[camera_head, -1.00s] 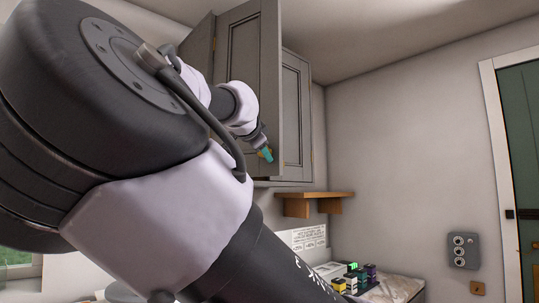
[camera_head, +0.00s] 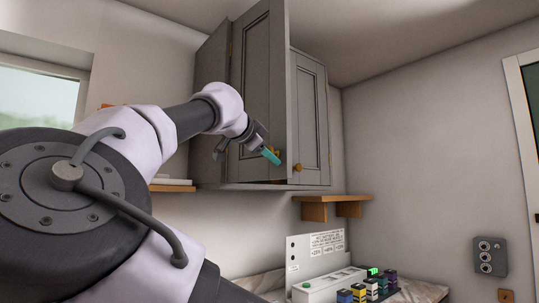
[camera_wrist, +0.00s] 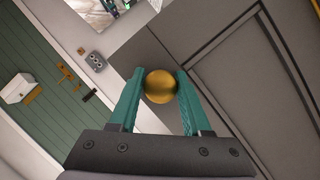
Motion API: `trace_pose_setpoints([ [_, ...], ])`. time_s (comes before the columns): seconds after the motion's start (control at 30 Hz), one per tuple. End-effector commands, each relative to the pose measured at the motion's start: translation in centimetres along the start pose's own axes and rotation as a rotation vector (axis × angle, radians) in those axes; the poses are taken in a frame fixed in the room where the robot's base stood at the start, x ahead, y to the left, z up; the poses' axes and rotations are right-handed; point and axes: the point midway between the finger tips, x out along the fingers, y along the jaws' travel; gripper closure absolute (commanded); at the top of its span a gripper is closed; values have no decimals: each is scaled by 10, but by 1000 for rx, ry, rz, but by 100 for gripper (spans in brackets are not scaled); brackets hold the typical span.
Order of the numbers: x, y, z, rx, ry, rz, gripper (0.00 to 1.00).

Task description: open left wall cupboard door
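The left wall cupboard door (camera_head: 256,80) is a grey panelled door standing ajar, its free edge swung out in front of the right door (camera_head: 312,110). Its round brass knob (camera_wrist: 160,87) sits between the teal fingers of my gripper (camera_wrist: 160,92) in the wrist view. Both fingers appear to touch the knob's sides, so my gripper looks shut on it. In the head view my gripper (camera_head: 271,156) is at the door's lower free corner and partly covers the knob. The cupboard's inside is hidden behind the door.
The right door's brass knob (camera_head: 297,167) is close to the left door's edge. A wooden shelf (camera_head: 333,200) is below right. Several coloured boxes (camera_head: 370,284) stand on the counter. A green room door (camera_wrist: 45,75) shows beyond the cupboard in the wrist view.

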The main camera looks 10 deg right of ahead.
Motion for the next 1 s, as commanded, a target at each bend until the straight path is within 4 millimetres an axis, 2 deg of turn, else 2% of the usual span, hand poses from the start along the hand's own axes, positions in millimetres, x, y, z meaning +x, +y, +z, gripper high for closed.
trace_pose_setpoints([
  [0.03,0,0,0,0,-1,1,31],
  [0.07,0,0,0,0,-1,0,24],
  [0.37,-1,0,0,-1,0,-2,24],
  [0.47,-7,-1,0,-1,0,-3,24],
  [0.57,-21,-1,0,-1,0,-5,24],
  [0.8,-70,-1,0,-2,0,-5,24],
  [1.0,-99,0,0,-1,0,-3,24],
])
